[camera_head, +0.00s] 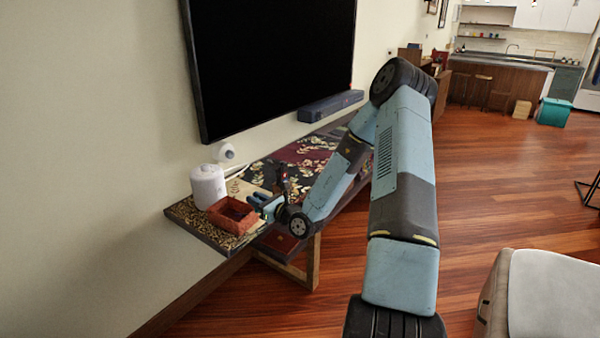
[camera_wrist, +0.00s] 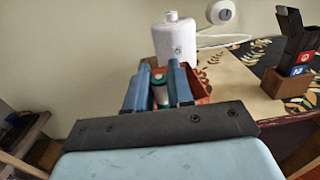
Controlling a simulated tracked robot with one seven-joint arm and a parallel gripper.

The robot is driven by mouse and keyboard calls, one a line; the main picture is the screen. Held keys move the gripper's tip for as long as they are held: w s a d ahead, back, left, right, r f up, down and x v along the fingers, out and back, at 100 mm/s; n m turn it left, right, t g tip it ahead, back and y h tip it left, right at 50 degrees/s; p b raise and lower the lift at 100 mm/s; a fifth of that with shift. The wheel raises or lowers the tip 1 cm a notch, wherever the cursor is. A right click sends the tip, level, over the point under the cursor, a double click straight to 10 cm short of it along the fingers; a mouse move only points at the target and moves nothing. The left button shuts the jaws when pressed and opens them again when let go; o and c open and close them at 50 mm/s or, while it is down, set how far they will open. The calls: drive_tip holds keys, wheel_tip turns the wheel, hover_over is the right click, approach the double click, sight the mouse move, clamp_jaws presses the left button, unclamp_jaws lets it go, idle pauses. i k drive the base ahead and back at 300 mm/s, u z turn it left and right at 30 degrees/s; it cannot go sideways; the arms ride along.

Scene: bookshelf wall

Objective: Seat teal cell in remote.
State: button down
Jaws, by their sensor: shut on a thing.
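My gripper (camera_wrist: 160,70) reaches over the low table, its two blue fingers closed on the teal cell (camera_wrist: 160,92), a small cylinder with a pale end. The fingers hide much of the cell. In the head view my gripper (camera_head: 264,205) is beside a red open-topped box (camera_head: 232,219), and the cell cannot be made out. In the wrist view the red box (camera_wrist: 203,82) shows behind the fingers. I cannot clearly identify the remote; dark upright pieces (camera_wrist: 291,40) with red and blue badges stand in a brown holder (camera_wrist: 285,86) at right.
The table's patterned left end (camera_head: 195,222) has an open edge. A large screen (camera_head: 270,55) hangs above, and a dark bar (camera_head: 330,106) lies farther back.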

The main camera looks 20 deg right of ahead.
sight(282, 172)
drive_tip(key=u, duration=2.55)
drive_tip(key=i, duration=0.1)
drive_tip(key=z, duration=3.35)
drive_tip(key=i, duration=1)
drive_tip(key=u, duration=0.1)
